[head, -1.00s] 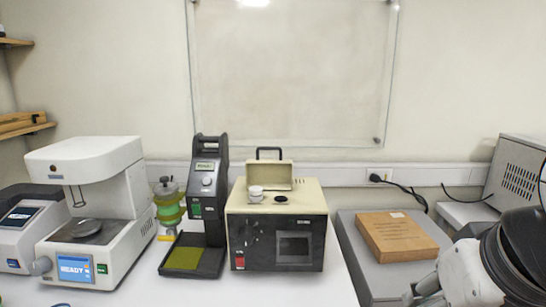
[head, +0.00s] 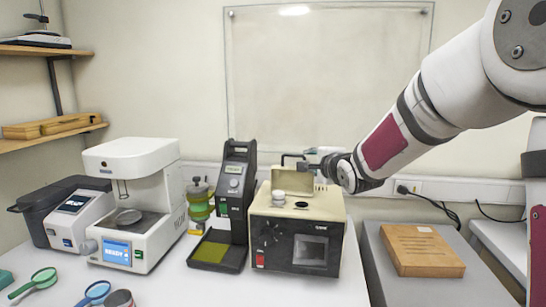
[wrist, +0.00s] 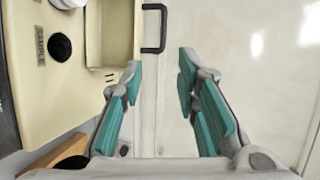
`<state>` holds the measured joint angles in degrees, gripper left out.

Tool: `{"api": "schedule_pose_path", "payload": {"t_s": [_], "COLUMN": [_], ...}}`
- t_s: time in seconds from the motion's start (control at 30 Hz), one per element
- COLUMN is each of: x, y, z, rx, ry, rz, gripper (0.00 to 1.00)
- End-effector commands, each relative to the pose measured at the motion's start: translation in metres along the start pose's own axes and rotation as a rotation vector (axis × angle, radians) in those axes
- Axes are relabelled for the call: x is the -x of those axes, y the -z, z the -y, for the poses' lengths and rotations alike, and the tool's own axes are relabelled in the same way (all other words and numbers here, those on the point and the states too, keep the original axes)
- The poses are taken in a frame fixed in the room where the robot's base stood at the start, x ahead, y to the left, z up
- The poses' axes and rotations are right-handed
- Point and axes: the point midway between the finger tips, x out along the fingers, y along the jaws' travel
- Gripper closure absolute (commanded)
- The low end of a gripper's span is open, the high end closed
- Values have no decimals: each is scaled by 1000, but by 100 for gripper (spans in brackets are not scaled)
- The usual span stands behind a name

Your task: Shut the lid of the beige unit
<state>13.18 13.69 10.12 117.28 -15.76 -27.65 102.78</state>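The beige unit (head: 331,205) stands on the white table with a black front panel. Its lid (head: 292,180) is open and stands up at the back of the top. The lid's black handle (head: 288,157) is partly behind my gripper (head: 308,160) in the head view. In the wrist view the lid (wrist: 110,38) is at upper left, with the handle (wrist: 153,30) sticking out from it. My gripper (wrist: 160,72) is open and empty, its fingers apart either side of the handle's line. The handle appears just beyond the fingertips; I cannot tell any contact.
A cardboard box (head: 420,250) lies on a grey surface to the right. The wall is close behind.

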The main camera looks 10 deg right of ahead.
Motion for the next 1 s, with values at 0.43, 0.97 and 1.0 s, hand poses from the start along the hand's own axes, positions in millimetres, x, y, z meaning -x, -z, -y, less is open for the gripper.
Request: {"api": "schedule_pose_path", "payload": {"t_s": [0.43,0.97,1.0], "x": [-53,-138,-141], "y": [-1,-2,-2], "z": [2,4,5], "rx": [-58,-56,-56], "ry": [27,26,27], "rz": [15,14,14], "gripper": [71,71,71]}}
